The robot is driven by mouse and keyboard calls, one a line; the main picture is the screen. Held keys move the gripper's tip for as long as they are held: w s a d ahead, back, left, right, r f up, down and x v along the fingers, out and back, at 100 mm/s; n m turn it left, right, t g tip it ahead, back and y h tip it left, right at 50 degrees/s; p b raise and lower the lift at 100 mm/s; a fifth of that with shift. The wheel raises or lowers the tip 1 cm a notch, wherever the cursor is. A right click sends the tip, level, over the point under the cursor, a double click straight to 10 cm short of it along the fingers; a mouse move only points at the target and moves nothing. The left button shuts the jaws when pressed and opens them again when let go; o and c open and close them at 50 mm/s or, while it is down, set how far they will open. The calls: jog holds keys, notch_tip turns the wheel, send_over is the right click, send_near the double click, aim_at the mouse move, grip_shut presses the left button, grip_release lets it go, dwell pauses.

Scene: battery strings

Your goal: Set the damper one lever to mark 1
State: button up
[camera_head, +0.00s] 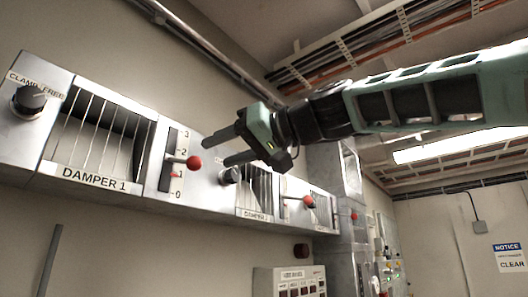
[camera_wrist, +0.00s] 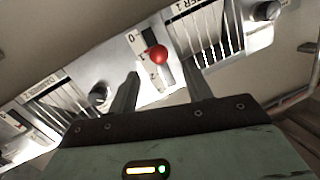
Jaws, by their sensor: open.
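The damper one lever has a red ball knob (camera_head: 194,162) on a short stem from a vertical slot, beside a scale marked 0 at the bottom to 3 at the top. The knob appears between 1 and 2; the exact setting is hard to tell from this angle. A small red mark shows near the 1. My gripper (camera_head: 216,152) is open and empty, just right of the knob and apart from it. In the wrist view the knob (camera_wrist: 158,55) appears between and beyond the two fingertips (camera_wrist: 159,70).
The DAMPER 1 grille (camera_head: 98,135) and a black clamp knob (camera_head: 29,99) are left of the lever. Another black knob (camera_head: 230,174), a second grille (camera_head: 254,191) and another red-knobbed lever (camera_head: 308,202) are to the right. Free air lies in front of the panel.

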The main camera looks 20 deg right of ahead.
jog(key=b+v, duration=0.2)
jog(key=v, duration=0.6)
jog(key=shift+d, duration=0.2)
jog(key=shift+s+r, duration=0.15)
